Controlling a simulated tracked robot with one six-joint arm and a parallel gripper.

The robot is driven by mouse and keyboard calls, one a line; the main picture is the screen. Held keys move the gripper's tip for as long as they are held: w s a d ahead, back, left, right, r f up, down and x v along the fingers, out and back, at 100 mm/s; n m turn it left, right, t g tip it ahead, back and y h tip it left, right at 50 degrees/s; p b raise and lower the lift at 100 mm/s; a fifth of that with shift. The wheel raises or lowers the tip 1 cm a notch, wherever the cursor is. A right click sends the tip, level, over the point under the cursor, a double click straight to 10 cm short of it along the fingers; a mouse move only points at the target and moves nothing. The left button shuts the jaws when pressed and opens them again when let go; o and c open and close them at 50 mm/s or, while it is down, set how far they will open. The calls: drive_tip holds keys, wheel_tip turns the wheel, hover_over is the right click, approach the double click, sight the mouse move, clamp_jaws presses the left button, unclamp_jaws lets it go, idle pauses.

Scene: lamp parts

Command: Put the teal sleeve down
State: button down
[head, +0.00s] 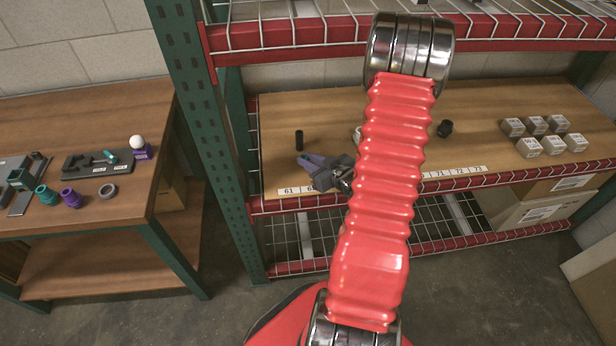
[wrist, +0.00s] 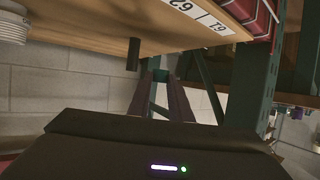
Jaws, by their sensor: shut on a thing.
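My gripper (head: 306,161) is over the front left of the wooden shelf, its fingers pointing left. In the wrist view my gripper (wrist: 162,84) has its fingers close together with a small dark teal piece (wrist: 160,76) between them. That piece looks like the teal sleeve, but it is mostly hidden and I cannot make out its shape. In the head view I cannot see it in the fingers. The sleeve's clearance above the shelf cannot be told.
A black cylinder (head: 299,140) stands on the shelf (head: 280,110) close behind my gripper. Several small boxes (head: 541,127) are at the right. A green upright (head: 190,90) separates the shelf from the left table (head: 60,105), which holds a teal ring (head: 46,195) and a purple ring (head: 70,198).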

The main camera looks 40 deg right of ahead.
sight(309, 182)
drive_tip(key=shift+f, duration=1.65)
drive_tip(key=shift+f, duration=0.15)
drive_tip(key=shift+f, duration=1.95)
drive_tip(key=c, duration=1.6)
unclamp_jaws()
drive_tip(key=v, duration=1.2)
